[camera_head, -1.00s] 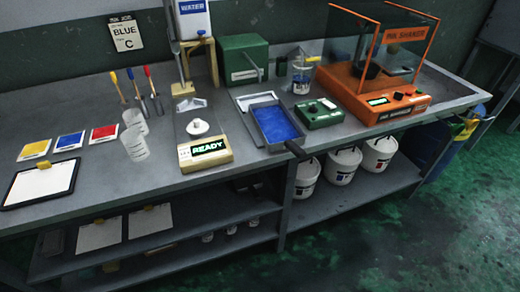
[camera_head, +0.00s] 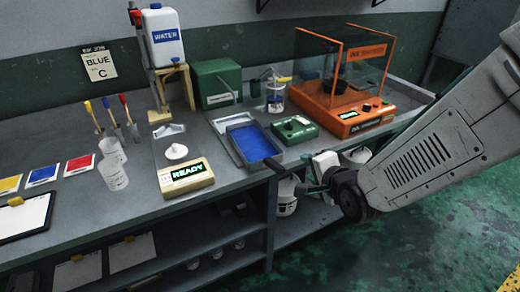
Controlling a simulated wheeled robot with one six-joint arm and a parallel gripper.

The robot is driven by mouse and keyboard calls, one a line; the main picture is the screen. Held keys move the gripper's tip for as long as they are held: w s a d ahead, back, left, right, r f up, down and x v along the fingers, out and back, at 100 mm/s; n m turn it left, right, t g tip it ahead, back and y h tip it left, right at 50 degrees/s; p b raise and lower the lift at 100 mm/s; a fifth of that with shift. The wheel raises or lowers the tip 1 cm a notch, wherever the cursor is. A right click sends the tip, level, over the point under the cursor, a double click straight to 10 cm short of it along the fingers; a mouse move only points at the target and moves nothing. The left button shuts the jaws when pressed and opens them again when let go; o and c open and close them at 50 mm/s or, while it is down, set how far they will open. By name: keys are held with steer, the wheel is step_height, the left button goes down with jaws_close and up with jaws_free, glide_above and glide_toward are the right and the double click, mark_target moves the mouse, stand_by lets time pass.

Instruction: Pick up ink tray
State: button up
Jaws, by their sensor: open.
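The ink tray (camera_head: 253,143) is a dark tray filled with blue ink, lying on the grey workbench right of the scale. Its dark handle (camera_head: 275,163) sticks out over the bench's front edge. My gripper (camera_head: 302,187) comes in from the right at the end of my pale arm, just in front of the bench edge. It is near the handle and appears apart from it. Its jaws are open, and their fingers are small and dark here. Nothing shows between them.
The scale (camera_head: 184,176) reads READY, left of the tray. A green control box (camera_head: 295,129) and the orange ink shaker (camera_head: 340,110) stand to the right. White buckets (camera_head: 286,195) sit on the lower shelf behind my gripper.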

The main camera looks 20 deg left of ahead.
mark_target(275, 165)
steer(key=shift+m+y, duration=0.5)
steer(key=shift+y, duration=0.4)
steer(key=a, duration=0.1)
steer(key=s+a+f, duration=0.1)
steer(key=a, duration=0.1)
steer(key=s+a+f, duration=0.1)
steer(key=a, duration=0.1)
steer(key=shift+f, duration=0.15)
steer(key=shift+a+f, duration=0.1)
steer(key=shift+a, duration=0.15)
steer(key=x, duration=0.7)
steer(key=shift+w+a, duration=0.15)
steer(key=shift+w, duration=0.05)
jaws_close()
